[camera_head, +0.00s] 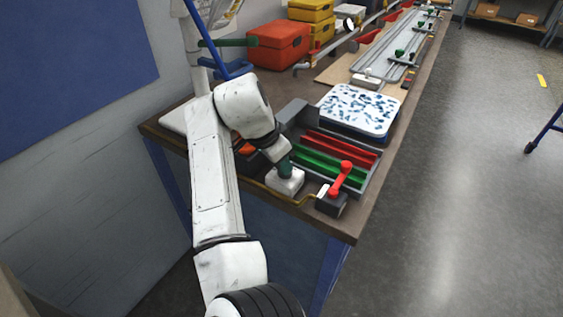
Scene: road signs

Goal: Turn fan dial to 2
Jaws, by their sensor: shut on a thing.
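A small white box (287,184) stands near the front edge of the workbench, with a dark green knob (285,168) on top. I take this knob for the dial; no numbers or pointer can be read at this size. My gripper (283,162) comes down from the upper left and is shut on the green knob, its fingers largely hidden by my wrist. A fan is not clearly recognisable.
Right of the box, a red lever (341,178) stands on a dark block. Behind are a grey tray (374,177) with red and green channels, and a blue-speckled white panel (360,110). An orange case (279,46) stands farther back.

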